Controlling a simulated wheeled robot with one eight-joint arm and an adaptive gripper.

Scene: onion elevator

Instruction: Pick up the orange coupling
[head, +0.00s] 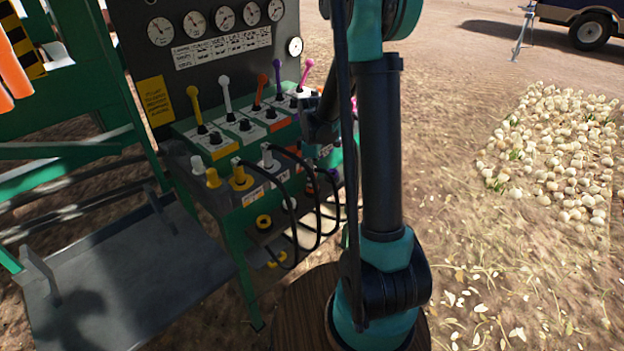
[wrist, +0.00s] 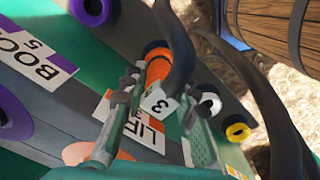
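The orange coupling (wrist: 158,68) shows in the wrist view as a ribbed orange cylinder with a dark end, and a white tag marked 3 (wrist: 160,102) sits at its near end. My gripper (wrist: 158,92) reaches toward it, one finger on each side. The fingers look spread, with a gap visible beside the coupling, so it does not appear clamped. A black hose passes close over the coupling and partly covers the view. In the head view my arm hides most of the gripper, and I cannot clearly make out the orange coupling there.
The green control panel (head: 236,205) carries colored levers, with gauges above. Yellow couplings (head: 241,180) and looping black hoses (head: 318,225) crowd its front. A wooden barrel (wrist: 278,28) shows at the wrist view's top right. Onions (head: 560,150) lie on the open ground at right.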

